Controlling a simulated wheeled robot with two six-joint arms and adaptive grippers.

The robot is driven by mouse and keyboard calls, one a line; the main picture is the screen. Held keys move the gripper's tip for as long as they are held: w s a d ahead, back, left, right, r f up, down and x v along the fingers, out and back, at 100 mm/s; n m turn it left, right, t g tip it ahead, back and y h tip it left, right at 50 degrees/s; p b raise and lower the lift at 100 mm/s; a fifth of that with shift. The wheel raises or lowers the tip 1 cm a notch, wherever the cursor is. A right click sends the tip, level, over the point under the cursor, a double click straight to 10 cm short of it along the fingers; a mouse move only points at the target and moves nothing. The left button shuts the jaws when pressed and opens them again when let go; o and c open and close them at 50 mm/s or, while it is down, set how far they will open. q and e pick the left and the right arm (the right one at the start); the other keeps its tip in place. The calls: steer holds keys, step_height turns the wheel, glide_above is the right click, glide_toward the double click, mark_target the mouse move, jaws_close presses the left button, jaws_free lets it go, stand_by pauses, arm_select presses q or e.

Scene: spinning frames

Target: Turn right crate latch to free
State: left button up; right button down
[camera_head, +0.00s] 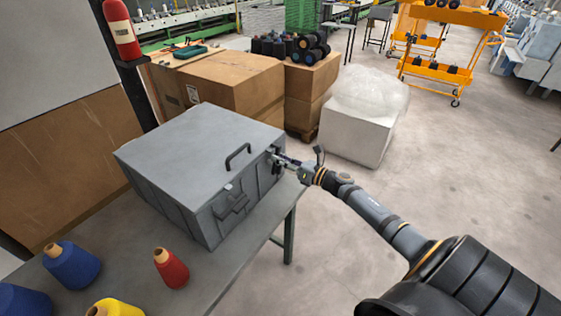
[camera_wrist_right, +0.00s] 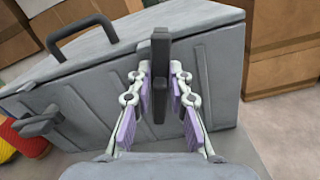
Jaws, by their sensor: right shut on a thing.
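A grey crate (camera_head: 195,150) with a closed lid and a dark lid handle (camera_head: 238,154) sits on the table. It also shows in the right wrist view (camera_wrist_right: 95,80). The right crate latch (camera_wrist_right: 159,55) is a dark upright bar on the crate's front, near its right end. My right gripper (camera_head: 279,160) is at that latch. In the right wrist view its purple-padded fingers (camera_wrist_right: 163,100) stand on both sides of the latch and are shut on it. Another latch (camera_head: 232,206) sits on the left part of the front. My left gripper is out of view.
On the table (camera_head: 215,288) stand a red cone (camera_head: 172,270), a yellow cone (camera_head: 118,307) and blue cones (camera_head: 72,266). Cardboard boxes (camera_head: 235,85) stand behind the crate. A white wrapped block (camera_head: 360,130) is on the floor behind my right arm. Floor to the right is open.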

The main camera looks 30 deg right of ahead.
steer(key=shift+w+d+f+m, duration=0.1)
steer(key=shift+d+f+m, duration=0.3)
steer(key=shift+m, duration=1.95)
steer(key=shift+w+d+f+m, duration=0.2)
steer(key=shift+f+m, duration=0.35)
steer(key=shift+m, duration=1.85)
steer(key=shift+w+d+f+m, duration=0.1)
steer(key=shift+d+f+m, duration=0.3)
steer(key=shift+m, duration=1.95)
steer(key=shift+a, duration=0.1)
steer(key=c, duration=1.4)
jaws_free()
steer(key=shift+o, duration=0.2)
steer(key=shift+s, duration=0.1)
steer(key=v, duration=1.2)
